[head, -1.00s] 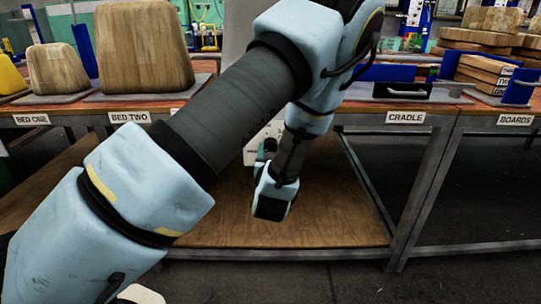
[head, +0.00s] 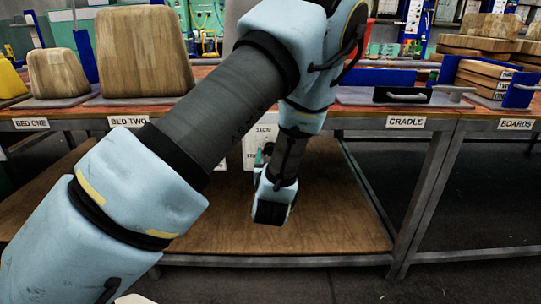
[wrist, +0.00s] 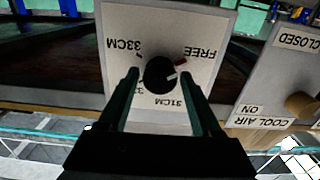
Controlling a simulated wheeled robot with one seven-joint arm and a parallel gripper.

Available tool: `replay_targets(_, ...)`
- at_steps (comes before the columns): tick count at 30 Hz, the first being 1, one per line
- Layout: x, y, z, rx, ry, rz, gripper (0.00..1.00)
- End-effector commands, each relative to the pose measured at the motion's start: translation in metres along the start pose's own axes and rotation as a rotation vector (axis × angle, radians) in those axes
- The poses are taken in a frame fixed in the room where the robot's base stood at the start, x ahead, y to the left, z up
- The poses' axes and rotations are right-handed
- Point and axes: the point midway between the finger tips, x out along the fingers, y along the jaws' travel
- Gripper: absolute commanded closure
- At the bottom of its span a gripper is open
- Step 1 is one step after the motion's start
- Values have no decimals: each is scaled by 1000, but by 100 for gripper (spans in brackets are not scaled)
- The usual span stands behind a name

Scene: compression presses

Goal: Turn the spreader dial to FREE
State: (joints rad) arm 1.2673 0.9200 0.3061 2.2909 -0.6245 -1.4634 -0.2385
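The spreader dial (wrist: 158,75) is a round black knob on a white plate (wrist: 125,22), seen upside down in the wrist view. Its labels read 33CM, FREE and 31CM; another is partly hidden by a finger. A small white and red mark shows on the knob's right side, towards FREE. My gripper (wrist: 160,72) is open, with one dark green finger on each side of the knob and a gap visible. Whether the fingertips reach around the knob is unclear. In the head view the white plate (head: 266,133) is mostly hidden behind my arm.
A COOL AIR panel (wrist: 275,75) with a wooden knob and ON and CLOSED labels stands right of the plate in the wrist view. The bench edge with the CRADLE label (head: 405,122) runs above a wooden lower shelf (head: 340,215). Wooden blocks (head: 145,55) stand at left.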

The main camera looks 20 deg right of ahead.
Motion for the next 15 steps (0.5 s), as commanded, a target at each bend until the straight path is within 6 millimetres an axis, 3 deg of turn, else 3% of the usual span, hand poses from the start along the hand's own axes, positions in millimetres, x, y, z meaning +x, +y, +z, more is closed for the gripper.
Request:
replay_targets(4, 0, 0, 0, 1, 0, 0, 19)
replay_targets(11, 0, 0, 0, 1, 1, 0, 19)
replay_targets(15, -10, 0, 0, 1, -1, 1, 19)
